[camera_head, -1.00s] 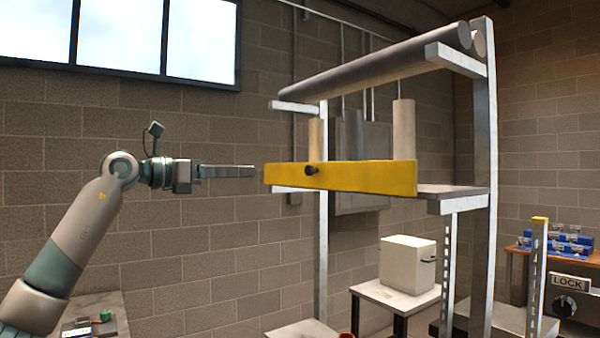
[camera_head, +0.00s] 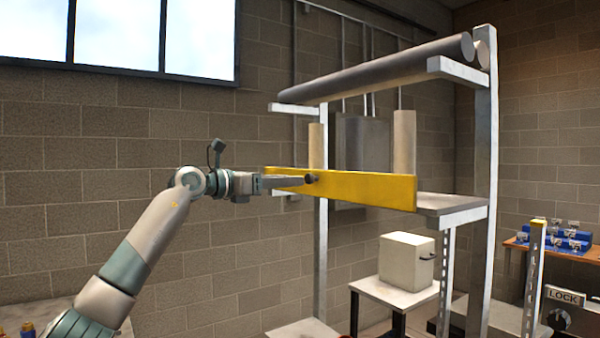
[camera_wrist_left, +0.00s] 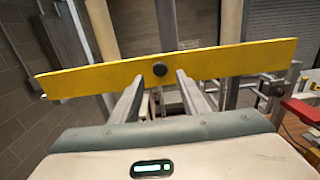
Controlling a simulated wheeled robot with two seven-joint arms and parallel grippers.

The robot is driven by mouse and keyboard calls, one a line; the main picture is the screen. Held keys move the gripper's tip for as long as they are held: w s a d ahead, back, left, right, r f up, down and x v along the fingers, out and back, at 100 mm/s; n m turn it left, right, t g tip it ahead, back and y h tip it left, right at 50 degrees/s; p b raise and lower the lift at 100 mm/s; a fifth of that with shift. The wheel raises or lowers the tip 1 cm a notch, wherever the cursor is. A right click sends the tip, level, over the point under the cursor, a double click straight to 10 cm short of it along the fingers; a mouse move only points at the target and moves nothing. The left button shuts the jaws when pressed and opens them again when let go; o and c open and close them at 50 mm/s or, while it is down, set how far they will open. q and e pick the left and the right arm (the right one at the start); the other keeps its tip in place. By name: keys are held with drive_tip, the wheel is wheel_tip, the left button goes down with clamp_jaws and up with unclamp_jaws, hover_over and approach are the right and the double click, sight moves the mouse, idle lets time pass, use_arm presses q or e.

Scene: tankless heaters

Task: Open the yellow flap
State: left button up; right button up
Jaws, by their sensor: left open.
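The yellow flap (camera_head: 370,189) is a long board across the front of the metal rack's shelf, standing upright. It also spans the left wrist view (camera_wrist_left: 225,62). A dark round knob (camera_head: 312,179) sticks out of its face, left of the middle in the head view. My left gripper (camera_head: 302,182) is at the flap's front, its fingertips close to the knob. In the left wrist view its two fingers (camera_wrist_left: 160,85) are apart, with the knob (camera_wrist_left: 160,69) between and just beyond the tips. Whether they touch the flap is unclear. My right gripper is not in view.
The metal rack (camera_head: 484,190) carries grey rolls (camera_head: 380,68) on top and upright rolls (camera_head: 404,142) behind the flap. A white box (camera_head: 405,260) stands on a small table below. A bench with blue items (camera_head: 565,240) is at the right. Open space lies left of the rack.

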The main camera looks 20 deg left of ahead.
sight(307, 179)
use_arm(q)
drive_tip(key=p+x, duration=0.1)
drive_tip(key=x, duration=0.2)
drive_tip(key=shift+w+d+r, duration=0.1)
drive_tip(key=shift+w+d, duration=0.15)
drive_tip(key=shift+d, duration=0.05)
drive_tip(key=shift+w+d+p, duration=0.25)
drive_tip(key=shift+w+p, duration=0.1)
drive_tip(key=shift+c, duration=0.6)
clamp_jaws()
